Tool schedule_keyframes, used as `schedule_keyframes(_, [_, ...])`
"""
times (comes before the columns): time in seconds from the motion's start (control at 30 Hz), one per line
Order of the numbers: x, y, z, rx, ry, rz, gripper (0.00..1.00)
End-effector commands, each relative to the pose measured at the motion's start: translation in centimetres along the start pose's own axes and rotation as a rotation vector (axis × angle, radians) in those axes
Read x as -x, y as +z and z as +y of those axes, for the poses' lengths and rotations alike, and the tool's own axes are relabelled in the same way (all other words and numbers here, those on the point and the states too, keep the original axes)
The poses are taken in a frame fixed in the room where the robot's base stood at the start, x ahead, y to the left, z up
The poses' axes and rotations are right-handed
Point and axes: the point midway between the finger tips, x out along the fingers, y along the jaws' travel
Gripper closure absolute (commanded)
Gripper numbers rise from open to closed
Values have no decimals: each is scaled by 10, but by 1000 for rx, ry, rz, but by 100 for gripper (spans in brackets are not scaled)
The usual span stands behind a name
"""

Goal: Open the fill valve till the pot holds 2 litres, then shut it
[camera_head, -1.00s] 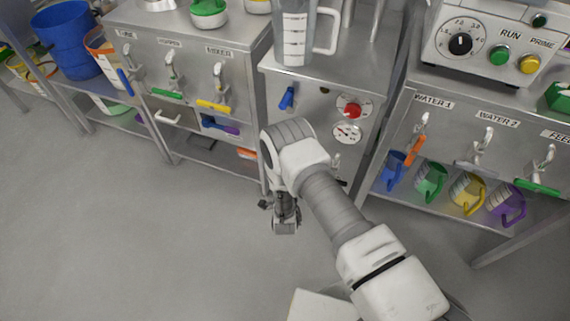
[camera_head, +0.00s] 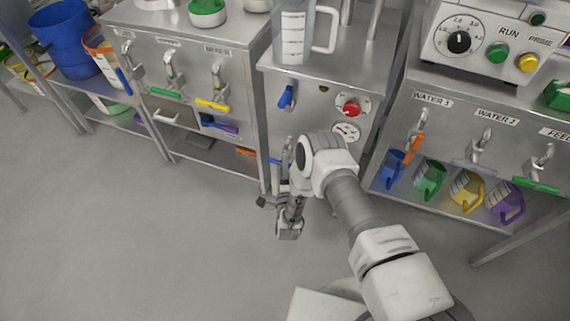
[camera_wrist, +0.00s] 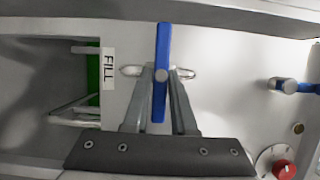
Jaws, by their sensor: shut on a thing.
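The fill valve's blue handle (camera_wrist: 163,40) stands in the middle of the wrist view, beside the FILL label (camera_wrist: 108,68). The handle lies crosswise to its metal pipe (camera_wrist: 186,72). My gripper (camera_wrist: 160,80) is shut on the blue handle near its pivot. In the head view a bit of blue handle (camera_head: 274,160) shows low on the cabinet front, beside my arm, which hides much of the valve. A clear graduated jug (camera_head: 293,36), probably the pot, stands on the cabinet top. I cannot tell its liquid level.
Higher on the same front are another blue lever (camera_head: 287,97), a red knob (camera_head: 350,107) and a round gauge (camera_head: 345,132). A bench with WATER 1 and WATER 2 taps (camera_head: 482,143) stands right. Another tap cabinet (camera_head: 185,75) stands left. The floor (camera_head: 130,230) in front is clear.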

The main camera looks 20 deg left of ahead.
Motion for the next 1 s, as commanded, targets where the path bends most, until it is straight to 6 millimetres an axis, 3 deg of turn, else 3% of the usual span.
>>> schedule_keyframes(0.27, [0, 1, 0, -2, -1, -1, 100])
schedule_keyframes(0.3, [0, 1, 0, -2, -1, -1, 74])
schedule_keyframes(0.47, [0, 0, 0, -1, 0, -1, 45])
schedule_keyframes(1.0, [-2, 0, 0, 0, 0, 0, 45])
